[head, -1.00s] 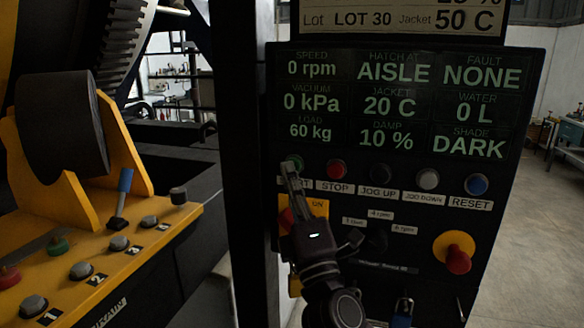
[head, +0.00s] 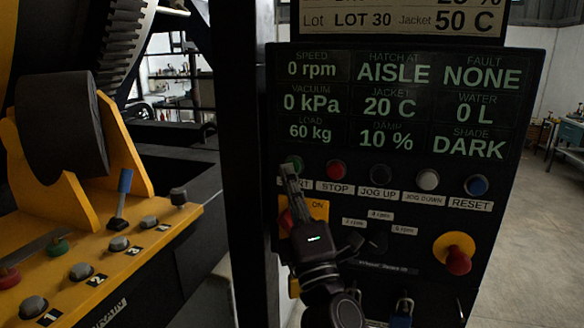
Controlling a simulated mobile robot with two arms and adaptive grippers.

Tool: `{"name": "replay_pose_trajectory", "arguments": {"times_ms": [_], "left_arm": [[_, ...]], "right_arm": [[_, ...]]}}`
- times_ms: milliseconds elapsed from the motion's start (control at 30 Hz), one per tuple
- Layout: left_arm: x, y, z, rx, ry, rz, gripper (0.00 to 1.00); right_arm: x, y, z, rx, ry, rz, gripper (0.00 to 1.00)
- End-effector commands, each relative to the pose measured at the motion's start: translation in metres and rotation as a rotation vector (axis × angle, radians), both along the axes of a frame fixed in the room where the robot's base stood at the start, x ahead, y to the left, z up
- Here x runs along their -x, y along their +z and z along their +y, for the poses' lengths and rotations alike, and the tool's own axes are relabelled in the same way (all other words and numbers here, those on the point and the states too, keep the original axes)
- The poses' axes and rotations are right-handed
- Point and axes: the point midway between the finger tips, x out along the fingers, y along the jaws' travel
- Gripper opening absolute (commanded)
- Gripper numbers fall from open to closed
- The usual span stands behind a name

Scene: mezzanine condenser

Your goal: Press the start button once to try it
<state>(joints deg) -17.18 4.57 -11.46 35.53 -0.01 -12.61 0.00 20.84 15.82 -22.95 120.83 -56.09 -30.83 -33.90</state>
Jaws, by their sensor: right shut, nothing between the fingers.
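The green start button (head: 294,162) is at the left end of the button row on the black control panel (head: 405,228). Its label is partly hidden by my right gripper (head: 290,170), with only the end of the word showing. The right gripper is shut and empty, its fingertips at the lower edge of the start button. I cannot tell whether they touch it. The display reads 0 rpm, HATCH AT AISLE, 60 kg and FAULT NONE. My left gripper is not in view.
Right of start are the red stop button (head: 336,169), the black jog up button (head: 380,173), the white jog down button (head: 428,180) and the blue reset button (head: 476,185). A red emergency knob (head: 458,261) sticks out lower right. A yellow console (head: 110,262) stands left.

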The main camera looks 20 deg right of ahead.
Motion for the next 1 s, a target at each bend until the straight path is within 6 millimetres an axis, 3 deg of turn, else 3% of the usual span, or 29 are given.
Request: {"name": "replay_pose_trajectory", "arguments": {"times_ms": [467,1000], "left_arm": [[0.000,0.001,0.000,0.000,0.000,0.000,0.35],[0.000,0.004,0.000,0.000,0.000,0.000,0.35]], "right_arm": [[0.007,0.000,0.005,0.001,0.001,-0.001,0.00],[0.046,0.000,0.031,0.000,0.001,-0.001,0.00]]}}
